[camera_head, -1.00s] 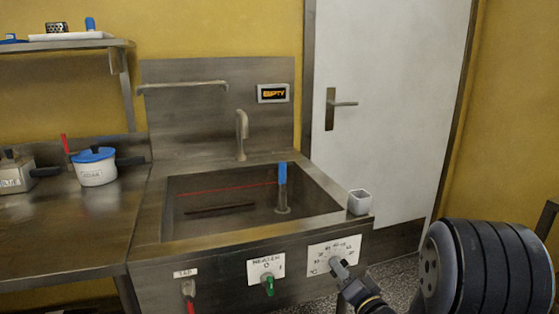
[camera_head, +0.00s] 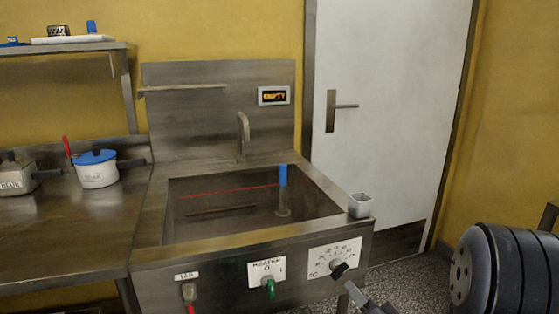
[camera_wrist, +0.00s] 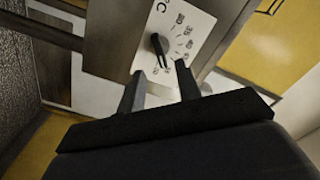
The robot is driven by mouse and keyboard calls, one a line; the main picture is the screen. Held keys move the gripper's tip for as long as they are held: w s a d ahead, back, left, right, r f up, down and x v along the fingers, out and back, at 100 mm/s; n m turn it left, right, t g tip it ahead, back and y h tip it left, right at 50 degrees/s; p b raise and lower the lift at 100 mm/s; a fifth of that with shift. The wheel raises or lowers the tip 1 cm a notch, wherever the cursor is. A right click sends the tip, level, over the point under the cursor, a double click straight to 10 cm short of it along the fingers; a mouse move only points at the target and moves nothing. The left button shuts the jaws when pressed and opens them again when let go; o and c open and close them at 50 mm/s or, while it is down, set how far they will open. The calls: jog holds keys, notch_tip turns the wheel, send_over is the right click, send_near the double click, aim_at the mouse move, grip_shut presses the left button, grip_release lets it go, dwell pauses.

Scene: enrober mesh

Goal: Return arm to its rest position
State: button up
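My gripper (camera_head: 354,291) is low at the right of the sink unit, in front of the temperature dial plate (camera_head: 335,258). In the wrist view my gripper (camera_wrist: 159,69) has its two dark fingers spread apart with nothing between them. The dark dial knob (camera_wrist: 159,50) lies just beyond the fingertips in that view, on the white plate with its numbers and C mark. The knob (camera_head: 338,270) also shows in the head view, close to the gripper. My fingers appear clear of it, though the exact gap is hard to judge.
The sink unit (camera_head: 150,258) has a heater switch (camera_head: 268,287) and a red-handled tap (camera_head: 189,295) on its front. A small grey cup (camera_head: 359,205) stands on its right corner. A blue-handled tool (camera_head: 283,178) stands in the basin. A display (camera_head: 273,95) reads EMPTY.

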aim_at(342, 274)
jog(key=x, duration=0.7)
jog(key=shift+s+f+b, duration=0.1)
jog(key=shift+b, duration=0.25)
jog(key=shift+w+n, duration=0.2)
jog(key=shift+n, duration=0.1)
jog(key=n+b, duration=0.2)
jog(key=n, duration=0.3)
jog(key=shift+s, duration=0.1)
jog(key=n, duration=0.3)
jog(key=shift+n+b, duration=0.3)
jog(key=shift+n, duration=0.1)
jog(key=shift+s, duration=0.1)
